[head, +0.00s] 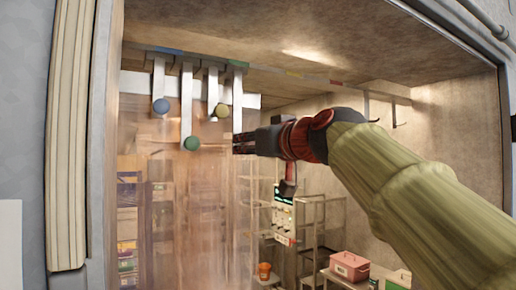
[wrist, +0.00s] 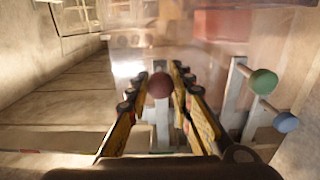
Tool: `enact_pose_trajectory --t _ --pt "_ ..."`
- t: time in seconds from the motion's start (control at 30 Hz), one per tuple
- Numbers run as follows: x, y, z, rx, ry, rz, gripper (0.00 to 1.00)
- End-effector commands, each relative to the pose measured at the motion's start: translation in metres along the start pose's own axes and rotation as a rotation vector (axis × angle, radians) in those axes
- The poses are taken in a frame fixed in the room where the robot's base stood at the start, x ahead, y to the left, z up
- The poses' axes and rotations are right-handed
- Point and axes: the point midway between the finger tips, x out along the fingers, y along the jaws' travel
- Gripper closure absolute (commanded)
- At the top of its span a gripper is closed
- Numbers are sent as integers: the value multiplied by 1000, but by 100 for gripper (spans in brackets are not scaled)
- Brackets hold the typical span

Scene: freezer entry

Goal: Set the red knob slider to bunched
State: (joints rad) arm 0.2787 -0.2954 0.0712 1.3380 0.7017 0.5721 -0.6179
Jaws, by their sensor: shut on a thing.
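The red knob (wrist: 160,86) shows in the wrist view, on the end of a pale hanging bar (wrist: 161,125), between the fingers of my gripper (wrist: 155,88). My gripper is shut on it. In the head view my gripper (head: 238,145) is at the lower end of the rightmost white hanging bar (head: 237,98), and the red knob is hidden there. The overhead rail (head: 265,68) carries coloured marks at the left and more marks farther right. Translucent curtain strips (head: 165,190) hang at the left of the doorway.
Blue (head: 161,105), green (head: 191,143) and yellow (head: 222,110) knobs hang on bars close left of my gripper. The doorway's left frame (head: 100,150) stands beyond them. Under the rail right of my gripper is open space. A pink box (head: 349,266) sits low inside.

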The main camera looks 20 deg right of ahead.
Motion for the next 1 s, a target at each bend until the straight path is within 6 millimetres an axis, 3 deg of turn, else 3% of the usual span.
enact_pose_trajectory --t 0.47,0.5,0.8,1.0 --pt "0 -5 0 2 -1 -2 100" --pt "0 -5 0 2 -1 -3 77" --pt "0 -4 0 1 -1 -1 60" --pt "0 -4 0 0 0 0 59"
